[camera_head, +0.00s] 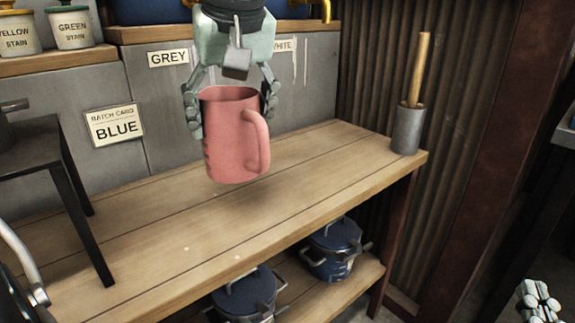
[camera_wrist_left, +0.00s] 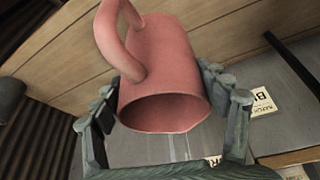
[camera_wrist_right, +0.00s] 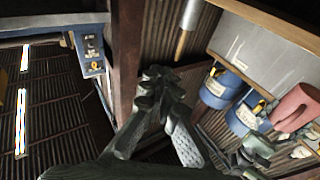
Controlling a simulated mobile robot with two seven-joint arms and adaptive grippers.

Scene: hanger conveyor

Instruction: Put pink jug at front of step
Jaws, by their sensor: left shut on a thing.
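The pink jug (camera_head: 231,135) hangs upright in my left gripper (camera_head: 231,100), above the wooden bench. The gripper's fingers clasp it from both sides, and its handle faces right and toward the camera. In the left wrist view the jug (camera_wrist_left: 163,80) sits between the two fingers with its open mouth toward that camera. The bench's raised rear step (camera_head: 190,41) has a wooden top and a grey front with GREY, WHITE and BLUE labels. My right gripper (camera_head: 540,300) is at the lower right, away from the bench; its fingers meet in the right wrist view (camera_wrist_right: 160,90), empty.
Stain jars (camera_head: 72,28) stand on the step at the left. A dark stand (camera_head: 35,155) occupies the bench's left. A grey cylinder with a wooden rod (camera_head: 408,128) stands at the right end. Blue pots (camera_head: 335,245) sit below. The bench's middle is clear.

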